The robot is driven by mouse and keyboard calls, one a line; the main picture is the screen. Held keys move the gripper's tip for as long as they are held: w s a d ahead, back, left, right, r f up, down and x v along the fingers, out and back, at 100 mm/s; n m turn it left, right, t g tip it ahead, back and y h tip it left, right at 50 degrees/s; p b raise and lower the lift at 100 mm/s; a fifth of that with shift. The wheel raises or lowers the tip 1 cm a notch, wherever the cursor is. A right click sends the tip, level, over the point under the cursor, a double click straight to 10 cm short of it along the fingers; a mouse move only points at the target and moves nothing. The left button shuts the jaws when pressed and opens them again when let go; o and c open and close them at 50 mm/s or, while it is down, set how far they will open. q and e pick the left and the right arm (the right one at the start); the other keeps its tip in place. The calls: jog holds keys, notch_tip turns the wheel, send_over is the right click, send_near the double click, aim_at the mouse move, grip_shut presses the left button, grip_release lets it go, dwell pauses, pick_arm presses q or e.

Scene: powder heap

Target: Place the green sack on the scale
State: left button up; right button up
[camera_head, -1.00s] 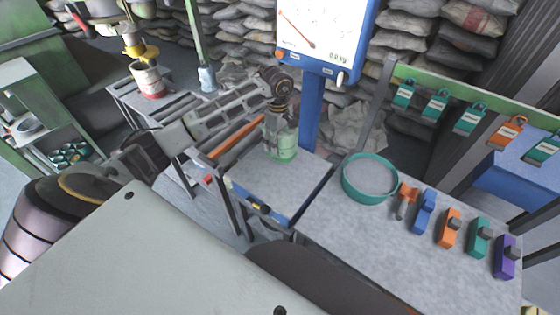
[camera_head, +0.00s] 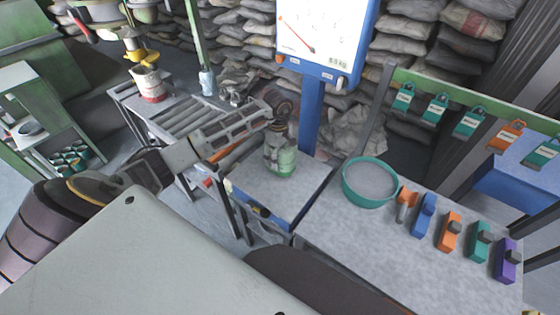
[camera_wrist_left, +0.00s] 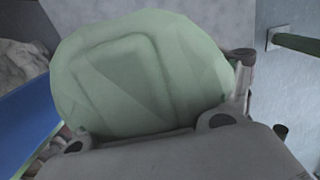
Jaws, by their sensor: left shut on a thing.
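The green sack (camera_head: 284,163) is upright at the scale's grey platform (camera_head: 265,203), towards its back. I cannot tell whether its base rests on the platform or hangs just above. My left gripper (camera_head: 279,142) reaches in from the left and is shut on the sack from above. In the left wrist view the sack (camera_wrist_left: 140,75) fills the middle between the fingers. The scale's blue post (camera_head: 311,115) rises behind the platform and carries a white dial (camera_head: 318,32) with a red needle. Its small digits are too blurred to read. My right gripper is not in view.
A green-rimmed round pan (camera_head: 346,188) stands right of the scale on a grey table (camera_head: 400,260). An orange-handled tool (camera_head: 406,203) and several coloured blocks lie beside it. A roller stand (camera_head: 185,118) is behind my left arm. Grey sacks (camera_head: 405,60) are stacked behind.

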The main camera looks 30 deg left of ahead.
pick_arm(q)
notch_tip(320, 180, down, 2)
jog(key=shift+f, duration=0.35)
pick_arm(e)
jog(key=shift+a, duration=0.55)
pick_arm(q)
jog(key=shift+f, duration=0.1)
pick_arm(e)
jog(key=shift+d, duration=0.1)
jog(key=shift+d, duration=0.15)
pick_arm(q)
jog(key=o, duration=1.3)
jog(key=shift+o, duration=1.1)
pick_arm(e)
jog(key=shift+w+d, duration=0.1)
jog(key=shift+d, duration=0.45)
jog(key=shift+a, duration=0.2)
